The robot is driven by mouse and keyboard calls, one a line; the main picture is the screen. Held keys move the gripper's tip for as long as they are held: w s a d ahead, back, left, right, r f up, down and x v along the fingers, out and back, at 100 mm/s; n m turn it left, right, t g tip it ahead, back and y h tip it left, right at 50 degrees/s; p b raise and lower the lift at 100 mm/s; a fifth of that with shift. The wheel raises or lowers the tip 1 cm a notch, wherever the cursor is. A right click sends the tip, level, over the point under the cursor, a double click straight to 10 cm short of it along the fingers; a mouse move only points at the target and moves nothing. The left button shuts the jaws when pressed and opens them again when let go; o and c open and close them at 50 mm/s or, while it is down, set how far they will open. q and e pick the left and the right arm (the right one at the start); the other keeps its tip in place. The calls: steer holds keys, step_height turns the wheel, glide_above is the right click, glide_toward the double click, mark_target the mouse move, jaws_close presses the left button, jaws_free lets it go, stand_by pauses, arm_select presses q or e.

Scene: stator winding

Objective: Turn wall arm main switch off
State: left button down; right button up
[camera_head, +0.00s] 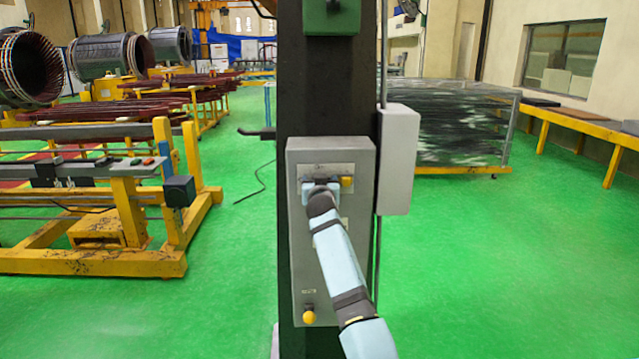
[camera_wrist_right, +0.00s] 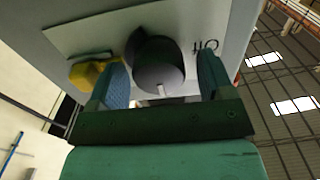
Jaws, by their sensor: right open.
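The grey switch box (camera_head: 330,240) is fixed to a dark column. Its upper label plate carries the dark round main switch (camera_wrist_right: 158,68), seen close up in the right wrist view; a small pale mark shows on its end. My right gripper (camera_head: 320,186) is at this plate, its arm reaching up from the lower right. In the wrist view the right gripper (camera_wrist_right: 162,75) is open, with one finger on each side of the switch; contact cannot be told. The gripper hides the switch in the head view. My left gripper is not in view.
A yellow knob (camera_head: 347,183) sits close beside the right gripper; it also shows in the wrist view (camera_wrist_right: 90,73). Another yellow knob (camera_head: 309,317) is low on the box. A smaller grey box (camera_head: 398,160) is at the right of the column.

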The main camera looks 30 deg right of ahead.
steer(key=c, duration=0.9)
